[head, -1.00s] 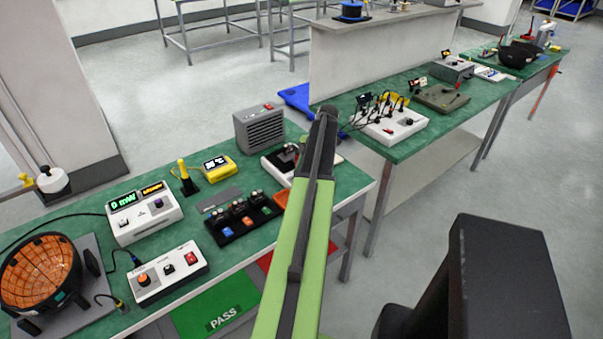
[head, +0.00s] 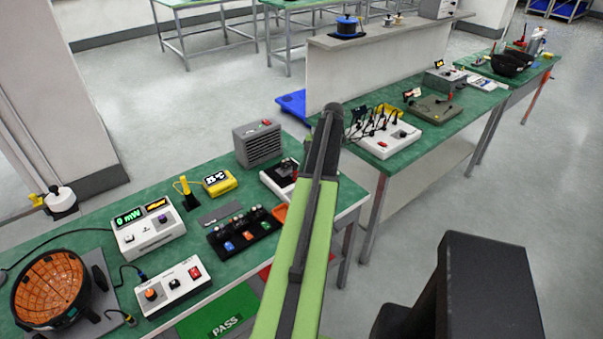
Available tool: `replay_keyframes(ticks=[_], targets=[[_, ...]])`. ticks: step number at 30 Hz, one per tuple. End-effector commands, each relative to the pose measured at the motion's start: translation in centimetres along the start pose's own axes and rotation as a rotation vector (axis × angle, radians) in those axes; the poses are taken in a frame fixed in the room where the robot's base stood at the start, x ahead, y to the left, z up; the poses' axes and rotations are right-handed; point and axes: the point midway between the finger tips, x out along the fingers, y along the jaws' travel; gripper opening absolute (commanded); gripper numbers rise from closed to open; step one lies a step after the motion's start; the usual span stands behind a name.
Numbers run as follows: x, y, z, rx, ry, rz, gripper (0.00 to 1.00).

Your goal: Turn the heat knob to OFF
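A white control box (head: 173,286) stands at the near left of the green bench. It bears an orange knob (head: 151,294), a dark knob (head: 174,283) and a red switch (head: 195,272). Another white box (head: 384,140) with several dark leads and a small dark knob (head: 402,134) stands on the farther bench. I cannot read which knob is marked heat, or where any pointer stands. My green arm stretches up the middle and ends in a dark joint. My gripper's fingers do not show, and no contact with a knob is visible.
A round orange-lined bowl (head: 50,287) stands at the near left. A white meter (head: 147,230), a yellow display (head: 220,183), a black tray (head: 243,233) and a grey vented box (head: 257,144) share the bench. Open floor (head: 415,235) lies at the right.

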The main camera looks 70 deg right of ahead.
Motion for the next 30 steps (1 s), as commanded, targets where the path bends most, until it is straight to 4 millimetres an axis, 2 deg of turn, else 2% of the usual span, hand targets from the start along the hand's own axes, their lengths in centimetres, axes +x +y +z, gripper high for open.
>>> replay_keyframes(ticks=[1, 6, 10, 13, 27, 30], targets=[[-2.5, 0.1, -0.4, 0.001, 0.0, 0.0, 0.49], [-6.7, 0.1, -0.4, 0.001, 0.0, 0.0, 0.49], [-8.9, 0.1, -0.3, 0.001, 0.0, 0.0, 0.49], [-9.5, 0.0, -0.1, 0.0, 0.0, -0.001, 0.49], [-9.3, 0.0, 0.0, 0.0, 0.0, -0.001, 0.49], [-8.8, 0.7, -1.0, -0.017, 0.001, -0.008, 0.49]])
